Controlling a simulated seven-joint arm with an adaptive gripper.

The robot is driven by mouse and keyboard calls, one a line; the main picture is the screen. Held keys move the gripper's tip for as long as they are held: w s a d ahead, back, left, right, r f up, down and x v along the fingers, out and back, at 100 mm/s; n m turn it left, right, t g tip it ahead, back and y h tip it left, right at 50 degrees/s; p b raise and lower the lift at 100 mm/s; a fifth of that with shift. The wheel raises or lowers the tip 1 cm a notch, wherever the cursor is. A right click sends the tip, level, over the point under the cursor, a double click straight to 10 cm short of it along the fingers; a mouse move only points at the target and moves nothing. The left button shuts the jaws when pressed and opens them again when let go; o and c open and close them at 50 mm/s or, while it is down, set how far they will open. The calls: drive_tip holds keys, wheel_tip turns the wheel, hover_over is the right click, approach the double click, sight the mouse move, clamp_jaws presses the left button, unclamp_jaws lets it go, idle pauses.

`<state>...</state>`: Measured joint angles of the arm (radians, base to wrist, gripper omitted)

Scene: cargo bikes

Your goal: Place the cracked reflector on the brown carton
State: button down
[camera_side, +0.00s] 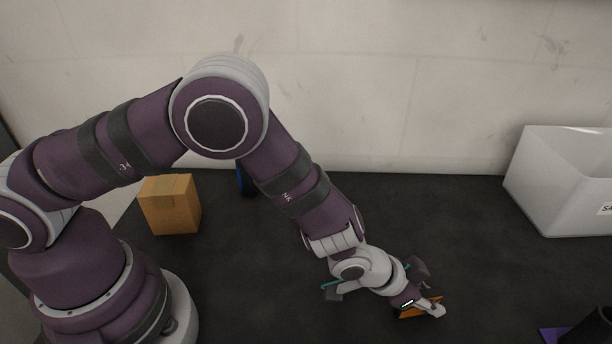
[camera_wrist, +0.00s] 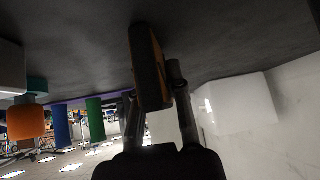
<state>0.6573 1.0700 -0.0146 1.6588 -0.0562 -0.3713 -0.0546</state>
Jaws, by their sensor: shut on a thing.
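The brown carton (camera_side: 170,208) stands closed on the dark surface at the left, beside my arm. My gripper (camera_side: 421,306) is low over the dark surface at the lower middle right, well away from the carton. It is shut on an orange piece with a dark side, which I take for the reflector (camera_side: 408,314). In the wrist view the reflector (camera_wrist: 153,68) stands edge-on between the fingers of my gripper (camera_wrist: 157,90). I cannot see a crack. I cannot tell whether it touches the surface.
A white open bin (camera_side: 550,190) stands at the right. A purple item (camera_side: 552,335) and a black round thing (camera_side: 597,327) sit at the lower right corner. A blue thing (camera_side: 246,182) is partly hidden behind my arm. The surface between carton and bin looks mostly clear.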

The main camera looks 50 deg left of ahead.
drive_tip(key=shift+r, duration=0.1)
wheel_tip(320, 180, up, 9)
drive_tip(key=shift+a+r, duration=0.1)
drive_tip(key=shift+r, duration=0.05)
drive_tip(key=a+r+n+y, duration=0.2)
drive_tip(key=a+n+y, duration=1.1)
drive_tip(key=a, duration=1.6)
wheel_tip(320, 180, up, 6)
drive_tip(key=n+g+h, duration=0.1)
drive_tip(key=n+g, duration=1.2)
drive_tip(key=n, duration=0.7)
hover_over(156, 184)
drive_tip(key=shift+n+g+h, duration=0.3)
drive_tip(key=shift+n+g, duration=0.1)
drive_tip(key=shift+n, duration=0.1)
wheel_tip(156, 184, down, 8)
drive_tip(key=shift+s+r, duration=0.1)
drive_tip(key=shift+r, duration=0.05)
